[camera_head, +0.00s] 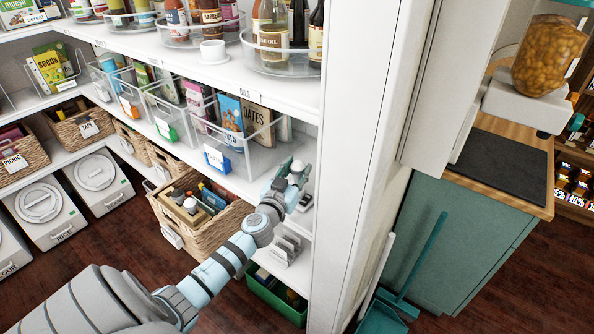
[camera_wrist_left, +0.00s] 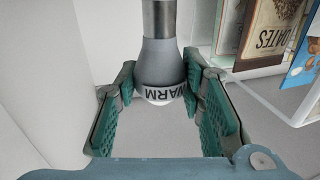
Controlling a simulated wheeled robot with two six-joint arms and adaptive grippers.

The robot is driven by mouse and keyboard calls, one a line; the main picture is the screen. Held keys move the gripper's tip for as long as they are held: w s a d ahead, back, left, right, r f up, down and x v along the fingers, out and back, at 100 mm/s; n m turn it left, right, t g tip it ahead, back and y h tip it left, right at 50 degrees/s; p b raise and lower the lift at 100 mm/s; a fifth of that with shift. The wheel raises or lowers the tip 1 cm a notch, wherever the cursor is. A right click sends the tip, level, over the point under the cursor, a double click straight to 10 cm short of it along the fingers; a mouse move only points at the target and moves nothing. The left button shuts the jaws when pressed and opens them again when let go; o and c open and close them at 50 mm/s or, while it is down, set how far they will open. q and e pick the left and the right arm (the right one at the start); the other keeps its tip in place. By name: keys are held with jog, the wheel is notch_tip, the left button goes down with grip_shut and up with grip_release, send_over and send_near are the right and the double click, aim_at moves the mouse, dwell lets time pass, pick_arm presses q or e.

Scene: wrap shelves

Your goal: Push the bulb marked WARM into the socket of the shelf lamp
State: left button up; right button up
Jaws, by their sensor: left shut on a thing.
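The bulb marked WARM (camera_wrist_left: 163,62) has a grey body, dark lettering and a pale rounded end facing the wrist camera. My left gripper (camera_wrist_left: 160,88) is shut on it, one green-padded finger on each side. A metal cylinder (camera_wrist_left: 158,18) continues from the bulb's narrow end to the picture's top edge; I cannot tell whether it is the bulb's base or the lamp's socket. In the head view my left gripper (camera_head: 291,179) is at the right end of the shelf bay, beside the white side panel. The bulb and lamp are not clear there. My right gripper is out of view.
Clear bins (camera_head: 234,160) with packets stand just left of the gripper; a bin with a DATES packet (camera_wrist_left: 268,35) is close on the right in the wrist view. The white side panel (camera_head: 345,150) is close on the right. A wicker basket (camera_head: 205,232) sits below.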

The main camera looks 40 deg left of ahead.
aim_at(296, 180)
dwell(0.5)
pick_arm(q)
jog(key=shift+f+b, duration=1.8)
jog(key=shift+b, duration=0.45)
jog(key=o, duration=1.1)
jog(key=shift+s, duration=0.15)
jog(key=v, duration=1.1)
jog(key=shift+s+d+r, duration=0.1)
jog(key=shift+s+d, duration=0.05)
jog(key=shift+s, duration=0.2)
